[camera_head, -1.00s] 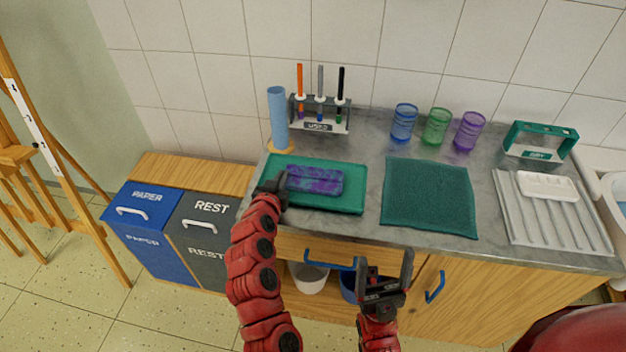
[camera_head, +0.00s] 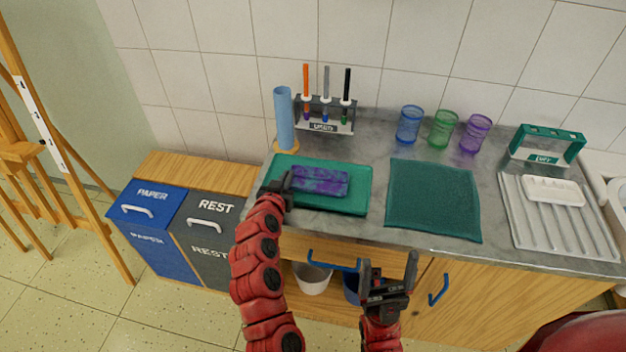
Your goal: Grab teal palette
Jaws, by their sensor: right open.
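A flat teal tray-like piece (camera_head: 355,198) lies on the grey counter at the left; I cannot tell for sure that it is the teal palette. A purple and blue stained block or cloth (camera_head: 320,181) rests on it. My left gripper (camera_head: 277,187) is at the tray's left edge, beside the block. Its fingers are dark and mostly hidden, so I cannot tell whether they hold the edge. My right gripper (camera_head: 389,262) is open and empty in front of the counter, below its front edge.
A dark teal mat (camera_head: 433,200) lies right of the tray. Behind stand a blue cylinder (camera_head: 284,118), a brush rack (camera_head: 325,125) and blue, green and purple cups (camera_head: 443,129). A white palette (camera_head: 553,190) sits on a drying rack (camera_head: 520,222). Bins (camera_head: 150,235) stand left.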

